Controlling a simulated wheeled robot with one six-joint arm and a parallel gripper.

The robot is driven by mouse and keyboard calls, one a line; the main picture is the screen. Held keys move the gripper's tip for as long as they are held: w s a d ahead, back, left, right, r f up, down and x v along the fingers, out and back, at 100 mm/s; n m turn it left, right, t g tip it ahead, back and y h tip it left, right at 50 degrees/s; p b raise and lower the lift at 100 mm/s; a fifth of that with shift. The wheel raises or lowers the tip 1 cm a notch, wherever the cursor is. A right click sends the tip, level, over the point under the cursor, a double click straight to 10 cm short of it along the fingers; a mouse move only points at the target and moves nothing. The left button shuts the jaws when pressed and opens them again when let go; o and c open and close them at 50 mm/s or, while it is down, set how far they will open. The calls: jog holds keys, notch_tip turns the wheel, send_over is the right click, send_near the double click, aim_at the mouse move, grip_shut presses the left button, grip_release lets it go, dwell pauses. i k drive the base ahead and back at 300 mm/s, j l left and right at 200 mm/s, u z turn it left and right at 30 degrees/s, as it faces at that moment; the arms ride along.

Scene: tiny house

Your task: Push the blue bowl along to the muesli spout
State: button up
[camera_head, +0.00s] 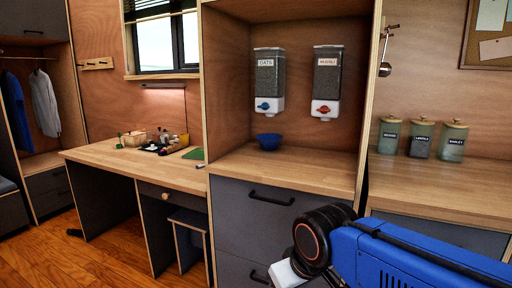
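The blue bowl (268,141) sits upright on the wooden shelf top of the alcove, below the dispenser labelled OATS (269,80). The dispenser with the red knob, whose label seems to read MUESLI (327,82), hangs on the same back wall to the right. Its white spout (324,109) is above bare shelf (315,168). My blue arm reaches in from the lower right, in front of the drawers and well short of the bowl. My gripper is not clearly seen; only a pale part shows at the bottom edge, with no fingertips visible.
Wooden side panels (367,100) bound the alcove left and right. Drawers with black handles (270,196) are below it. Labelled jars (421,140) stand on the right counter. A desk (110,152) with small items is at left. The shelf right of the bowl is clear.

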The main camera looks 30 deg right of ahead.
aim_at(268, 142)
jog(key=j+z, duration=0.1)
jog(key=z, duration=0.4)
jog(key=i+j+z, duration=0.1)
jog(key=z, duration=0.35)
jog(key=j+z, duration=0.2)
jog(key=z, duration=0.3)
jog(key=j+z, duration=0.1)
jog(key=z, duration=0.4)
jog(key=k+j+z, duration=0.2)
jog(key=j, duration=0.25)
jog(key=k+j+z, duration=0.2)
jog(key=j, duration=0.25)
jog(key=k+j+z, duration=0.1)
jog(key=j+z, duration=0.15)
jog(key=j, duration=0.2)
jog(key=k+j+z, duration=0.2)
jog(key=k+j, duration=0.2)
jog(key=j, duration=0.25)
